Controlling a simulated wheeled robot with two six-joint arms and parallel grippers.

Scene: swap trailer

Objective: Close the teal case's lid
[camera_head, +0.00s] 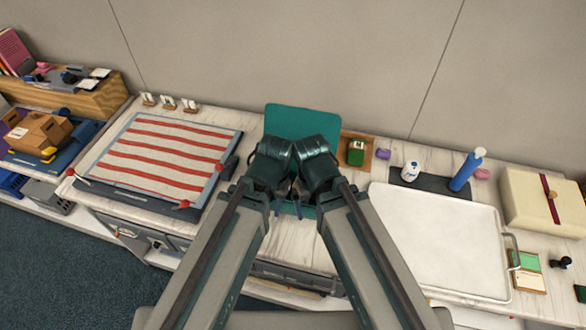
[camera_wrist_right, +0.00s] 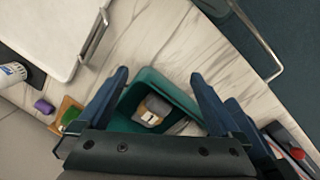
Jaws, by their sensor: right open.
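The teal case (camera_wrist_right: 185,93) is open on the counter, and its raised lid (camera_head: 302,121) stands up at the back in the head view. My two arms hide most of the case body there. In the right wrist view a grey and tan item with a white label (camera_wrist_right: 152,111) lies inside the case. My right gripper (camera_wrist_right: 160,75) is open, its fingers apart on either side of the case in that view. My left gripper (camera_head: 278,205) is over the case, close beside the right one (camera_head: 298,205). Its fingers are too small and covered to judge.
A striped red and white cloth panel (camera_head: 165,153) lies to the left. A white tray (camera_head: 435,240) with a metal handle is to the right. A wooden tray with a green item (camera_head: 356,152), a white bottle (camera_head: 411,171) and a blue bottle (camera_head: 467,170) stand behind.

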